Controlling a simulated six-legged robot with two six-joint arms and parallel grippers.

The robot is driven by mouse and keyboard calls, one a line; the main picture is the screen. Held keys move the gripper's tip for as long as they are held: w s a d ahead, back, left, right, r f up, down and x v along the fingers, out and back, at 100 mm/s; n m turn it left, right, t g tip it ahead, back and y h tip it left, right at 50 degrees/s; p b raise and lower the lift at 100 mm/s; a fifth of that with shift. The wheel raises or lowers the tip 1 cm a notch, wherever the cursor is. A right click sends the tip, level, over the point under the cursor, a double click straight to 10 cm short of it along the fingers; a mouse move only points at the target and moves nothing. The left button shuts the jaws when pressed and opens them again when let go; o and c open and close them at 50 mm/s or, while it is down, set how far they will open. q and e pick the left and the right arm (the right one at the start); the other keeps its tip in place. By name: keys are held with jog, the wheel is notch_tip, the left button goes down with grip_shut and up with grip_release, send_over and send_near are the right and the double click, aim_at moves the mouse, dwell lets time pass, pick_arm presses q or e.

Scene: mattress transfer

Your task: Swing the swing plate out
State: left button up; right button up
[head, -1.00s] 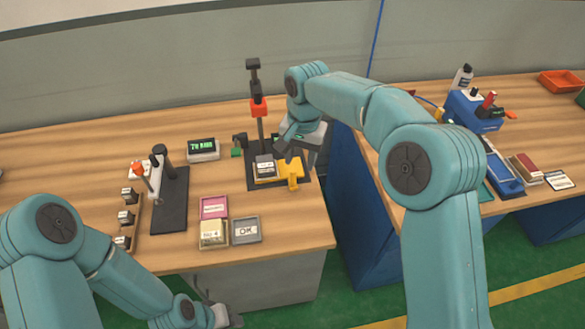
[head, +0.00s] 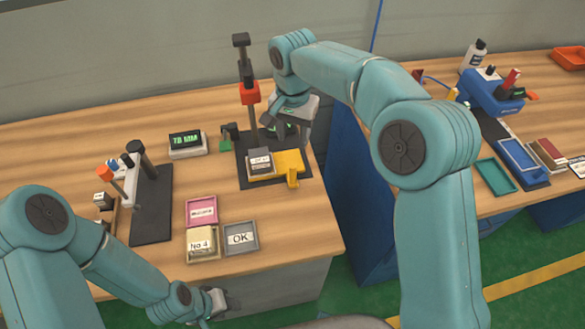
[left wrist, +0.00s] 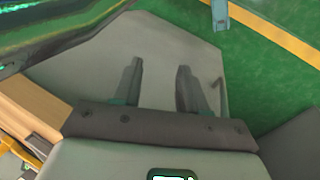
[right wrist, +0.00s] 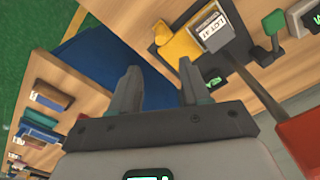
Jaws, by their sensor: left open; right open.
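The yellow swing plate (head: 290,161) sits on the dark base of the press stand (head: 266,182), with an upright tab at its front right. A small labelled block (head: 260,163) is at its left side. The plate also shows in the right wrist view (right wrist: 180,46), with the labelled block (right wrist: 212,32) beside it. My right gripper (head: 276,131) is open and empty, behind the plate and right of the post; its fingers (right wrist: 160,76) look apart from the plate. My left gripper (head: 216,301) is open and empty, low by the table's front edge; its fingers (left wrist: 158,78) show bare.
The post with a red collar (head: 250,93) stands just left of my right gripper. A green-lit display (head: 187,144), a second dark stand (head: 152,205), a pink tray (head: 202,209) and a grey OK tray (head: 241,237) lie to the left. A blue cabinet (head: 355,215) fills the gap on the right.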

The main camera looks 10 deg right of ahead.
aim_at(293, 166)
notch_tip(293, 166, down, 15)
jog(key=shift+w+r+p, duration=0.15)
jog(key=shift+p, duration=0.6)
jog(key=shift+s+r, duration=0.1)
jog(key=shift+s, duration=0.1)
jog(key=shift+w, duration=0.2)
jog(key=c, duration=0.7)
grip_shut()
